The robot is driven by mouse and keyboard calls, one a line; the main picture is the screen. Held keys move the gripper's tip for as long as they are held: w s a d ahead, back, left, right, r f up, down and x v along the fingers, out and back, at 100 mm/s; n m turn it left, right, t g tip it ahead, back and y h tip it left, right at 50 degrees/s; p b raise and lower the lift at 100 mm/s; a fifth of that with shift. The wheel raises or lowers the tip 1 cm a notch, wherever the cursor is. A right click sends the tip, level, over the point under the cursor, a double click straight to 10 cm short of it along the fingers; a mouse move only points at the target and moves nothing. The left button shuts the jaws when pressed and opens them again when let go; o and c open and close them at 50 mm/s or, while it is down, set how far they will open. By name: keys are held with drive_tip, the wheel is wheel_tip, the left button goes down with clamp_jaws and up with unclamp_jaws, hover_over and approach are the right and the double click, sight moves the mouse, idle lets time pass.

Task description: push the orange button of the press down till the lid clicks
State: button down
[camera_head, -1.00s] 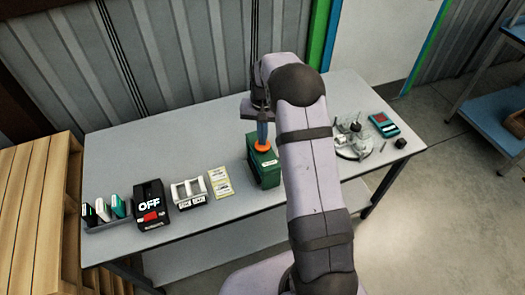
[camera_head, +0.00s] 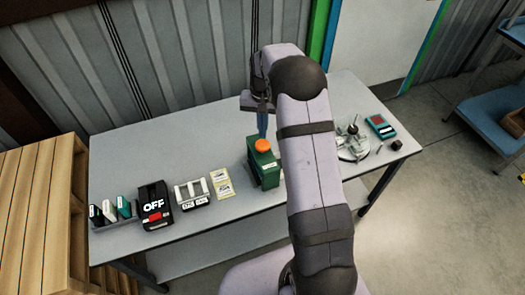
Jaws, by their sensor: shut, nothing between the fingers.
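The press is a dark green box (camera_head: 265,171) standing upright near the front middle of the table. Its round orange button (camera_head: 262,146) sits on top and shows as a full dome. My gripper (camera_head: 262,133) is shut and empty, with its bluish fingers pointing down. The fingertips are just above or behind the button in this view; whether they touch it I cannot tell. My arm hides the table to the right of the press. The lid and its catch cannot be made out.
Left of the press are yellow labels (camera_head: 222,184), a white-grey holder (camera_head: 192,194), a black box marked OFF (camera_head: 155,205) and a rack (camera_head: 113,218). Right of my arm are a round metal fixture (camera_head: 353,147) and a teal device (camera_head: 381,127). The table's back left is clear.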

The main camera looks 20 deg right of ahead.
wheel_tip(320, 180, up, 3)
drive_tip(key=shift+r+p, duration=0.1)
drive_tip(key=shift+p, duration=0.85)
drive_tip(key=s+f+n, duration=0.1)
drive_tip(key=s+f, duration=0.1)
drive_tip(key=s+f+n, duration=0.1)
drive_tip(key=s, duration=0.1)
drive_tip(key=s+a+f+g, duration=0.1)
drive_tip(key=f, duration=0.1)
drive_tip(key=shift+s+f+n, duration=0.3)
drive_tip(key=shift+s+n, duration=0.1)
drive_tip(key=s+a+r+n+g+b, duration=0.1)
drive_tip(key=s+a+r, duration=0.15)
drive_tip(key=s, duration=0.95)
drive_tip(key=s+a+r+n+g+b, duration=0.1)
drive_tip(key=s+a, duration=0.3)
drive_tip(key=s, duration=0.8)
drive_tip(key=shift+w+a+r+n+t+b, duration=0.35)
drive_tip(key=shift+w+r+t, duration=0.25)
drive_tip(key=shift+r+t, duration=0.2)
drive_tip(key=shift+w+a+r+n+t+b, duration=0.35)
drive_tip(key=shift+w+r+t, duration=0.2)
drive_tip(key=shift+r+t, duration=0.25)
